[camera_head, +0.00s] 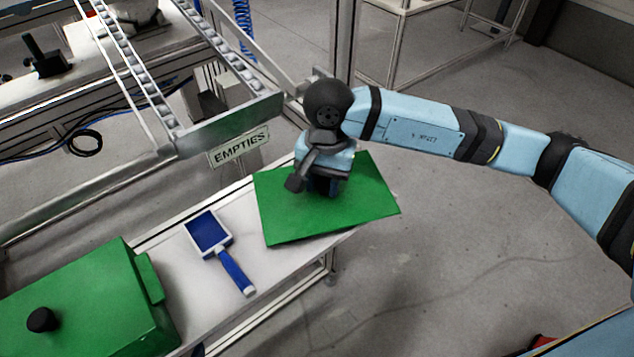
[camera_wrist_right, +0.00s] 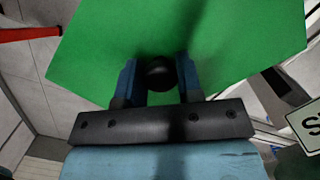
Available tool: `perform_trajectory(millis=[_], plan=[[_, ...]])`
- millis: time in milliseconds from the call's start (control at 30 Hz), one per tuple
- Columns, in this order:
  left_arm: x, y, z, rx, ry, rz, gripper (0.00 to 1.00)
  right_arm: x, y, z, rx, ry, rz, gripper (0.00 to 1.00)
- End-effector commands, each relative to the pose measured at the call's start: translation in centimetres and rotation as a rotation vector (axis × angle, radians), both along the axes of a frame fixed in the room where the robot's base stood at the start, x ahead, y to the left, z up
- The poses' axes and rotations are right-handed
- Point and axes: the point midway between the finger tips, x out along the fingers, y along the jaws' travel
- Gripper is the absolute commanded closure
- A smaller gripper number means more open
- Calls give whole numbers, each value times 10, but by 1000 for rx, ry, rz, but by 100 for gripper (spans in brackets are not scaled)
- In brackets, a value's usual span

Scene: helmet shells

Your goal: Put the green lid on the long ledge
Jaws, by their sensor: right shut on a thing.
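The green lid (camera_head: 285,215) is a flat square plate with a black knob (camera_wrist_right: 157,72). My right gripper (camera_head: 322,188) is shut on that knob, with one blue finger on each side of it in the right wrist view (camera_wrist_right: 157,82). The lid is over the right end of the long white ledge (camera_head: 185,270) and sticks out past its edge. I cannot tell whether it touches the ledge. The gripper hides the knob in the head view. My left gripper is not in view.
A blue and white paddle-shaped tool (camera_head: 225,255) lies on the ledge, left of the lid. A green box (camera_head: 85,300) with a black knob stands at the lower left. A conveyor with an EMPTIES sign (camera_head: 239,149) is behind. Bare floor lies to the right.

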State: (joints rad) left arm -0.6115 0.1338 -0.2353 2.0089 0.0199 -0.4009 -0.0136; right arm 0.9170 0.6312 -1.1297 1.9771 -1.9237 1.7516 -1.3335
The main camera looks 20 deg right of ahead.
Motion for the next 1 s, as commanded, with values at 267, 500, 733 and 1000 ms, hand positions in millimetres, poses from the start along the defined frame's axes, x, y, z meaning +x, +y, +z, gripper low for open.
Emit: perform_trajectory(millis=[267,500,733,1000], plan=[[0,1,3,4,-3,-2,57,20,7,-1,0,2,-1,92],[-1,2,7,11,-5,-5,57,18,6,-34,-1,2,-1,92],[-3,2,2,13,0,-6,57,18,6,-36,0,0,0,92],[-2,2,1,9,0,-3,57,18,6,-39,-1,1,0,41]])
